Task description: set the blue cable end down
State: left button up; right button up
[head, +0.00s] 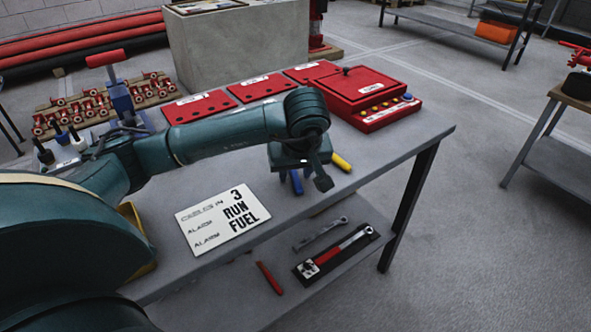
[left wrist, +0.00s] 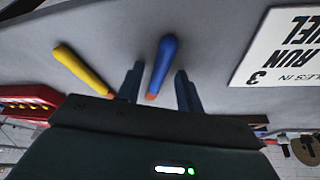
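The blue cable end (head: 297,182) is at the table top (head: 390,150), partly hidden under my left gripper (head: 303,180) in the head view. In the left wrist view the blue cable end (left wrist: 164,62) has an orange tip and appears to lie on the grey table. Its tip is between the two fingers of my left gripper (left wrist: 159,88), with a gap visible on each side. The fingers are apart. A yellow cable end (head: 341,162) lies beside it and also shows in the left wrist view (left wrist: 82,68). My right gripper is not in view.
A white sign reading RUN FUEL (head: 222,219) lies on the table near the front. A red box with buttons (head: 365,92) and red panels (head: 262,87) stand behind. Wrenches (head: 336,250) and a red-handled item (head: 269,278) lie on the lower shelf. The table's right end is clear.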

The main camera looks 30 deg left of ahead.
pick_arm(q)
jog(key=shift+r, duration=0.1)
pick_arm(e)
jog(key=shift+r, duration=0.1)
pick_arm(q)
jog(key=shift+r, duration=0.25)
jog(key=p+v, duration=0.3)
jog(key=v, duration=0.8)
jog(key=shift+r, duration=0.25)
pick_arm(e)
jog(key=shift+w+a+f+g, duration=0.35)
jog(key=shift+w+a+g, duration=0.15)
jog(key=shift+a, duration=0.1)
pick_arm(q)
jog(key=shift+s+d, duration=0.1)
